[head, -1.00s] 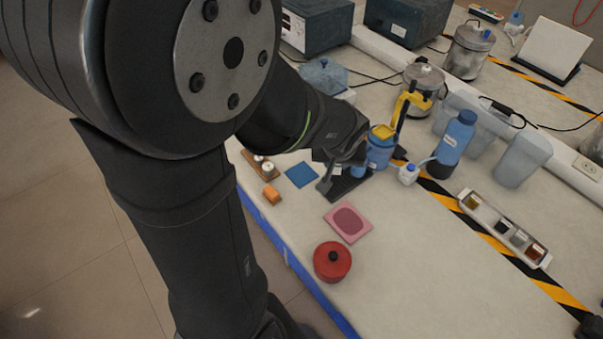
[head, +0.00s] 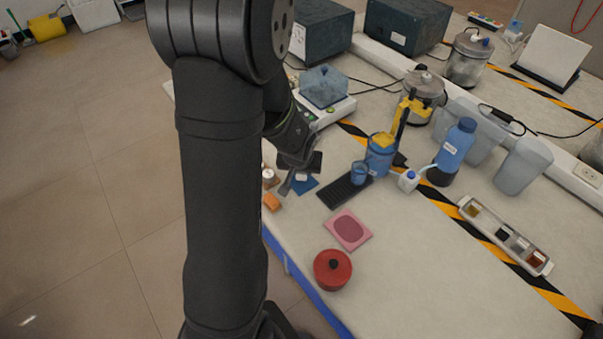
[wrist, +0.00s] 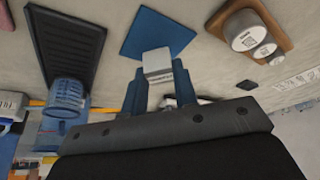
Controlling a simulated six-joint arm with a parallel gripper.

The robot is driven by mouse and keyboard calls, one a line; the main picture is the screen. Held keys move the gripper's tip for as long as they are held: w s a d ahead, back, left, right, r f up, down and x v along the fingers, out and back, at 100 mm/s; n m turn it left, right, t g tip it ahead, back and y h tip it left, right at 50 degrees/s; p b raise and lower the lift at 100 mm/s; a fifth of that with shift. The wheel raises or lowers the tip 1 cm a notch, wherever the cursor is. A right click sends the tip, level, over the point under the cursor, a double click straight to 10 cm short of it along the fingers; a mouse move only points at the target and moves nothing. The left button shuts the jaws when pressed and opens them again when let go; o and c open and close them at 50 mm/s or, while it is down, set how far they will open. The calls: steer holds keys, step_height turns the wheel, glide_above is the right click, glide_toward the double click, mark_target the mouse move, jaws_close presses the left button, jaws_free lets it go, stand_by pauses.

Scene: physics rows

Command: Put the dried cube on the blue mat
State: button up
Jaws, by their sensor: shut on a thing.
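A pale grey-white cube (wrist: 158,66) is held between the blue fingers of my gripper (wrist: 160,78) in the wrist view. The blue mat (wrist: 157,30) lies flat just beyond the cube, and the cube overlaps its near edge in that view. I cannot tell whether the cube touches the mat or is above it. In the head view my gripper (head: 294,182) is over the blue mat (head: 308,184), hiding part of it.
The black ridged tray (head: 343,190) lies right of the mat, with a blue beaker (head: 360,173) at its end. A wooden block with metal weights (wrist: 245,35) and an orange block (head: 271,202) are nearby. A pink mat (head: 347,230) and red pot (head: 333,269) stand nearer the front.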

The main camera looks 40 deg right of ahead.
steer(key=shift+f, duration=0.8)
steer(key=shift+f, duration=0.1)
steer(key=o, duration=0.9)
steer(key=v, duration=1.2)
steer(key=shift+x, duration=6.05)
